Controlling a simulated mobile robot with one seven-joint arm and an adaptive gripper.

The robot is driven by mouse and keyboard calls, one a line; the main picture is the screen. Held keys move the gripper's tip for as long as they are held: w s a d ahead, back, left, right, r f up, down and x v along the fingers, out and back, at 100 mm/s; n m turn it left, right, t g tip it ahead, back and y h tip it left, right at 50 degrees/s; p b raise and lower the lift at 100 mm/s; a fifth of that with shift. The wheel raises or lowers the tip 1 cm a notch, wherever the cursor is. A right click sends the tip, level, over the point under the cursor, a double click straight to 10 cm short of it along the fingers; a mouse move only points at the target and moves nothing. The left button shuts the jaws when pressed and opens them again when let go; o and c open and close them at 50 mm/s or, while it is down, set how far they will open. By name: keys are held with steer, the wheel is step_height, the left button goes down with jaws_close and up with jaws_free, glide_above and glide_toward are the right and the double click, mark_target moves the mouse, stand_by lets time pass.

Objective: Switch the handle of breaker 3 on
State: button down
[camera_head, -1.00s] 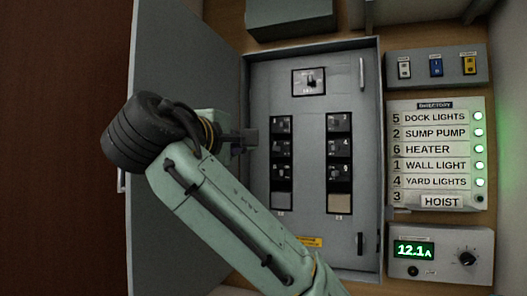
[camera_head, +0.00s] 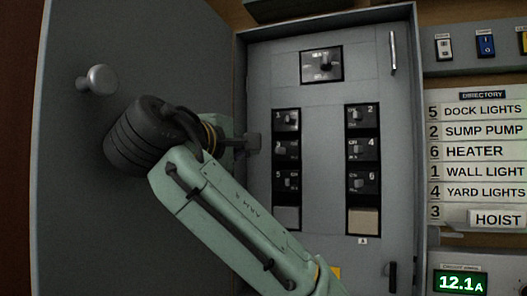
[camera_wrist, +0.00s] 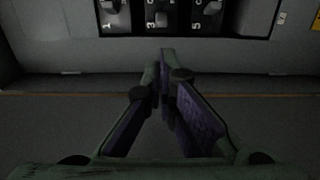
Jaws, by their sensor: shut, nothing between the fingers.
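Breaker 3 (camera_head: 286,150) is the middle breaker in the left column of the grey panel, between breaker 1 (camera_head: 286,121) and breaker 5 (camera_head: 286,182). In the wrist view breaker 3 (camera_wrist: 159,17) is at the top middle, and its handle seems to sit lower in the picture than the handles of 1 and 5. My gripper (camera_head: 257,142) is just left of the left column, roughly level with breakers 1 and 3. In the wrist view my gripper (camera_wrist: 166,55) has its fingertips together, empty, pointing toward breaker 3 with a visible gap.
The open cabinet door (camera_head: 70,190) with a round knob (camera_head: 98,80) stands at left, behind my arm. A main switch (camera_head: 322,65) is above the columns. At right are a directory (camera_head: 484,95), with HOIST beside 3, and a meter reading 12.1 A (camera_head: 461,283).

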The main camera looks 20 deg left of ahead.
mark_target(270, 151)
steer(key=shift+r, duration=0.1)
steer(key=w+p, duration=0.1)
steer(key=p, duration=0.3)
steer(key=w+p, duration=0.1)
steer(key=p, duration=0.4)
steer(key=shift+w+r, duration=0.1)
steer(key=shift+r, duration=0.15)
steer(key=p, duration=0.2)
steer(key=shift+w+p, duration=0.1)
steer(key=shift+p, duration=0.25)
steer(key=w, duration=0.2)
steer(key=w+p, duration=0.1)
steer(key=w, duration=0.4)
steer(key=shift+w+d+f+p, duration=0.2)
steer(key=shift+w+f+p, duration=0.05)
steer(key=shift+f+p, duration=0.15)
steer(key=shift+d, duration=0.2)
